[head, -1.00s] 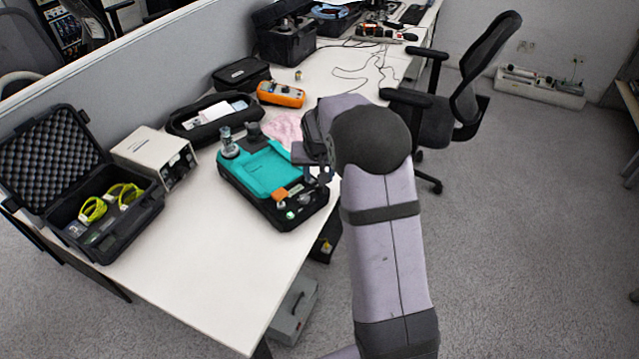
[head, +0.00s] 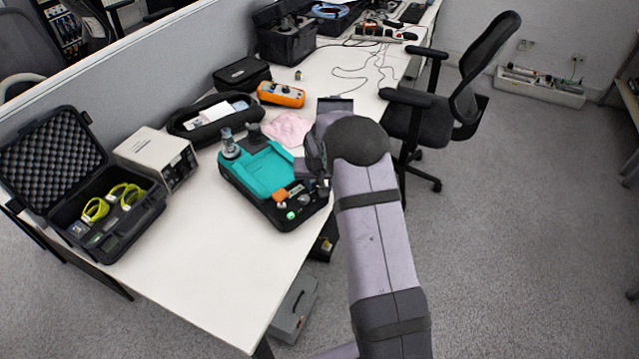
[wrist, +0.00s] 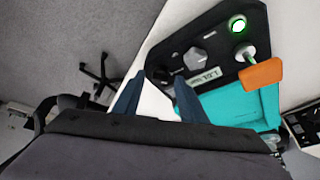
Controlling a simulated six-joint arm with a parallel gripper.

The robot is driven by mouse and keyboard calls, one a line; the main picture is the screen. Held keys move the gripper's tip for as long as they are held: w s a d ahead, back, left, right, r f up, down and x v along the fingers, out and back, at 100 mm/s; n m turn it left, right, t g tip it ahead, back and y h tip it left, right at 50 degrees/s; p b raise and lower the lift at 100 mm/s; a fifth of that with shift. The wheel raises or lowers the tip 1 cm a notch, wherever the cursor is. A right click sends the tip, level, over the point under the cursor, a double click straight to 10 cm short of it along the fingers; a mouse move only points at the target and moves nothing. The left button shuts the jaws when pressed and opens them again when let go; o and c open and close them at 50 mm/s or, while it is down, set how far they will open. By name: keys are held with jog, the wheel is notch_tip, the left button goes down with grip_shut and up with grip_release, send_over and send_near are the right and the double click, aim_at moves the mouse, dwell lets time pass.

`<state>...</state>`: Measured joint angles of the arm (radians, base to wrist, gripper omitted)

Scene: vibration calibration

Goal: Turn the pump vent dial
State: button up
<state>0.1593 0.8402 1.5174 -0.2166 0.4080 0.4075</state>
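The pump unit is a black case with a teal top (head: 262,172), on the near part of the desk. In the wrist view its black panel (wrist: 222,42) carries a grey faceted knob (wrist: 197,58), probably the vent dial, a lit green button (wrist: 238,24), an orange-handled lever (wrist: 261,73) and a small display (wrist: 204,77). My gripper (wrist: 160,76) is open and empty, its two dark blue fingers apart. The fingertips appear just left of and below the knob in that view, with no clear contact. In the head view my arm partly hides the panel's right end.
An open foam-lined case (head: 105,240) and a beige box (head: 160,150) stand left of the unit. A pink cloth (head: 287,129) and an orange meter (head: 281,94) lie behind it. An office chair (head: 440,130) stands right of the desk. The front desk surface (head: 205,275) is clear.

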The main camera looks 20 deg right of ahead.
jog(key=shift+c, duration=0.3)
grip_shut()
